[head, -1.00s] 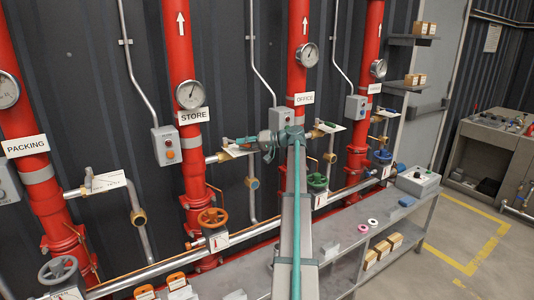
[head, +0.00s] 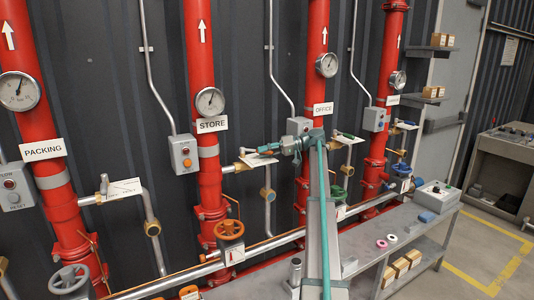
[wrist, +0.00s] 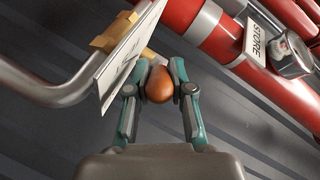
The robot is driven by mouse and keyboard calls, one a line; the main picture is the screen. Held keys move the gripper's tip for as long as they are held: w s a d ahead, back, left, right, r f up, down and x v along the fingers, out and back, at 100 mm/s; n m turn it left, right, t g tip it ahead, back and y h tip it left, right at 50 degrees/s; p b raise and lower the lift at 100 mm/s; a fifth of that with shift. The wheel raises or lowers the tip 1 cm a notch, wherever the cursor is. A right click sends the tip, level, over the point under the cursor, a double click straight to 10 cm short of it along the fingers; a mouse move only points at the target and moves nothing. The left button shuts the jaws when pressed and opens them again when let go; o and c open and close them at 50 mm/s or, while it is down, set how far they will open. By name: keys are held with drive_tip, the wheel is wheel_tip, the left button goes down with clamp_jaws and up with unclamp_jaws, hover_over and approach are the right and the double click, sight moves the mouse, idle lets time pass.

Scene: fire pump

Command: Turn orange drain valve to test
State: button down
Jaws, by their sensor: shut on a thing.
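The orange drain valve handle (wrist: 159,84) shows in the wrist view as a rounded orange-brown end. My gripper (wrist: 161,92) has a finger on each side of it and is shut on it. A white tag plate (wrist: 126,60) with marks too small to read stands close to the left finger, in front of a brass fitting. In the head view my gripper (head: 274,147) is at the branch pipe right of the STORE pipe (head: 207,110). My gripper and arm hide the handle there, so its angle cannot be told.
An orange handwheel (head: 230,230) sits lower on the STORE pipe. A horizontal steel pipe (head: 265,246) runs along the wall. The OFFICE pipe (head: 315,75) stands behind my arm.

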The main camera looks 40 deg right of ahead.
drive_tip(key=c, duration=1)
unclamp_jaws()
drive_tip(key=v, duration=1.2)
drive_tip(key=shift+r, duration=0.1)
